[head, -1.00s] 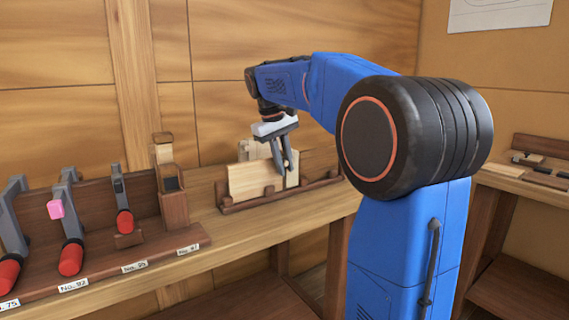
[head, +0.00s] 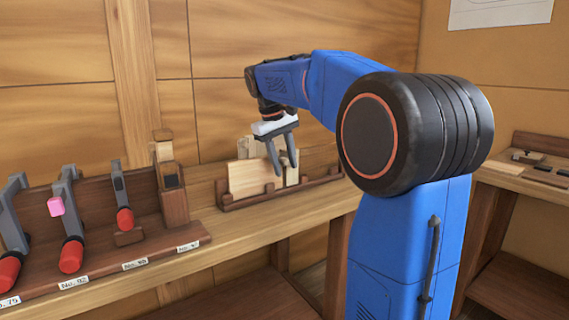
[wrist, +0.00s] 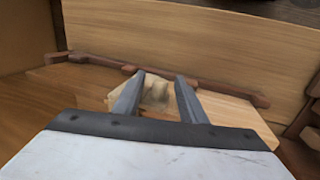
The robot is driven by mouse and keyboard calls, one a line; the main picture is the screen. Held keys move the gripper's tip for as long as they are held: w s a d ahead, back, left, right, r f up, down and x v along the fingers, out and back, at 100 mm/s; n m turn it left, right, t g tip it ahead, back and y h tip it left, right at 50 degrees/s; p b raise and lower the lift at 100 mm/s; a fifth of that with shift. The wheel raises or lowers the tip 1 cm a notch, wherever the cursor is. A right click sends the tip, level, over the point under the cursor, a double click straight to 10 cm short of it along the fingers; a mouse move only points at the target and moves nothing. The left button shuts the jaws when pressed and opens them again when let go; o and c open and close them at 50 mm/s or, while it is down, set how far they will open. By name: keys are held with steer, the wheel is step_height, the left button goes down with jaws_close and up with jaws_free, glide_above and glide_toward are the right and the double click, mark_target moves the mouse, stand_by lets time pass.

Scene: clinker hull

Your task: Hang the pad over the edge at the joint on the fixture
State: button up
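My gripper (head: 285,169) is open, its two fingers apart and pointing down in front of the fixture. The fixture (head: 262,199) is a dark wooden rack on the bench holding upright pale boards (head: 250,179). In the wrist view the fingers (wrist: 160,77) frame a small pale, lumpy piece (wrist: 155,95), which may be the pad; it is partly hidden, and I cannot tell whether the fingers touch it. A pale block (head: 246,147) shows behind the boards in the head view. The joint is not clear to see.
On the left, a wooden rack (head: 130,238) holds several grey clamps with red handles, one with a pink piece (head: 56,206), above number labels. A wooden block tower (head: 171,185) stands beside the fixture. A second bench (head: 530,187) at right carries small flat pieces.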

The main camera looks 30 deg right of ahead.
steer(key=v, duration=1.7)
steer(key=shift+r, duration=0.2)
steer(key=shift+w, duration=0.1)
steer(key=s+a+f+t+y, duration=0.1)
steer(key=s+a+f, duration=0.2)
steer(key=s+f, duration=0.7)
steer(key=s+a+f+t+y, duration=0.1)
steer(key=s+a+f, duration=0.3)
steer(key=s+f, duration=0.6)
steer(key=s+a+f+t+y, duration=0.1)
steer(key=s+a+f, duration=0.3)
steer(key=s+f, duration=0.6)
step_height(320, 180, down, 9)
steer(key=shift+a+r+t, duration=0.2)
steer(key=shift+r+t, duration=0.05)
steer(key=shift+t, duration=0.55)
